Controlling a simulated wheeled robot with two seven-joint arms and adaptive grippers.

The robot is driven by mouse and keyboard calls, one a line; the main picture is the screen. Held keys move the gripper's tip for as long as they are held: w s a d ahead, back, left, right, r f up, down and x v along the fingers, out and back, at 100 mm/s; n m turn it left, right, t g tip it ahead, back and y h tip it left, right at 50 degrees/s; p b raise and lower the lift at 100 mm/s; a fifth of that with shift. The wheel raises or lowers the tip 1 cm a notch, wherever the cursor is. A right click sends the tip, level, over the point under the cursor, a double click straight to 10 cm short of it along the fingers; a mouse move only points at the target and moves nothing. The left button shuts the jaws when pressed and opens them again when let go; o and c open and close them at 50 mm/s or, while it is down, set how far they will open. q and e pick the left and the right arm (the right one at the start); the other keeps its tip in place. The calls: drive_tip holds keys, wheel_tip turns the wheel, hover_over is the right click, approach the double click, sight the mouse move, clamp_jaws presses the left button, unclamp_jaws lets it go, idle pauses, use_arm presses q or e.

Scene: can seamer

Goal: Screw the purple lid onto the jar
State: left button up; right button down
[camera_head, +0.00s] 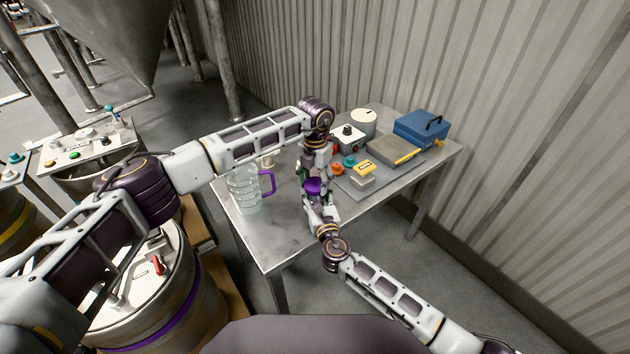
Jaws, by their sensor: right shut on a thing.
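The jar (243,187) is clear and ribbed, with a purple handle on its right side. It stands upright on the left part of the metal table. The purple lid (313,186) is apart from the jar, to its right, between my two grippers. My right gripper (315,198) comes from the front and is shut on the purple lid. My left gripper (314,172) points down from above, close to the lid. Its fingers are too small and overlapped to tell whether they are open or touch the lid.
The metal table (285,235) is bare at its front left. Behind and right of the grippers are a yellow-topped box (363,174), a grey case (395,149), a blue toolbox (421,128) and a white round container (363,121). A corrugated wall borders the right.

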use_arm(q)
drive_tip(key=o, duration=0.5)
drive_tip(key=shift+r, duration=6)
use_arm(e)
drive_tip(key=c, duration=0.5)
unclamp_jaws()
drive_tip(key=shift+s, duration=0.1)
drive_tip(key=shift+v, duration=5.9)
